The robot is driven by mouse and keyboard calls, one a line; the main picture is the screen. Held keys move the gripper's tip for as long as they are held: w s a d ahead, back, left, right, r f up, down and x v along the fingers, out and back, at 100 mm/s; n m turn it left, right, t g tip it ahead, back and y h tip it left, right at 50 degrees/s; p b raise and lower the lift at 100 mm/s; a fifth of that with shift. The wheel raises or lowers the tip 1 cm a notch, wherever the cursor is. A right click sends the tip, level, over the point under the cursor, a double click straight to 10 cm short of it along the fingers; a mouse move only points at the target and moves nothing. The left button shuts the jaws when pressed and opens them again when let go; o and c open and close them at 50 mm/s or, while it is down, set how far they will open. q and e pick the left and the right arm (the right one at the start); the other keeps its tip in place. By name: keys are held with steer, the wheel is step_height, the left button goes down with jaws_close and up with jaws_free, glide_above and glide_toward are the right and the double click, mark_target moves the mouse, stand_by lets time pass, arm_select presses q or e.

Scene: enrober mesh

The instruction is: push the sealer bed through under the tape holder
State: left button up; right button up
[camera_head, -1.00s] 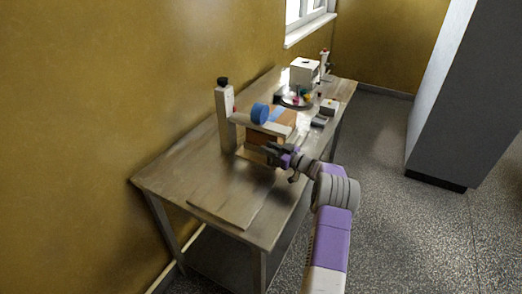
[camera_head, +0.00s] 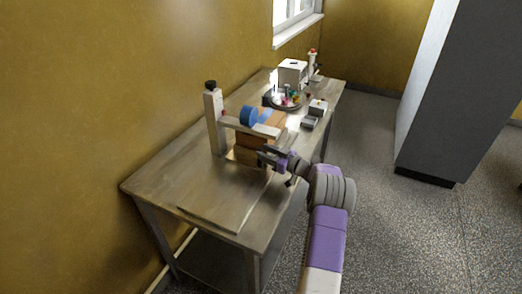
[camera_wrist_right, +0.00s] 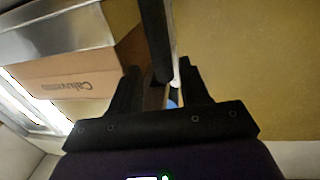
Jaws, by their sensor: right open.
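The flat board of the sealer bed (camera_head: 222,200) lies on the table, its near end towards the table's front. The tape holder has an upright pale post (camera_head: 214,125) with a black cap, a pale arm (camera_head: 245,126) reaching right and a blue tape roll (camera_head: 250,117). A brown carton (camera_head: 268,118) stands at the arm, partly hidden by it; its printed side shows in the right wrist view (camera_wrist_right: 75,82). My right gripper (camera_head: 263,157) is open beside the carton's near right side, low over the board; contact cannot be told. Its dark fingers show in the wrist view (camera_wrist_right: 159,72). My left gripper is out of view.
Behind the holder are a dark round tray (camera_head: 285,103) with colourful items, a white box (camera_head: 292,72) and small grey blocks (camera_head: 310,122). The yellow wall borders the table's left side.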

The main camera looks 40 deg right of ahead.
steer(key=shift+s+d, duration=0.25)
steer(key=shift+s, duration=1)
steer(key=shift+s+d, duration=0.2)
steer(key=shift+s, duration=1.05)
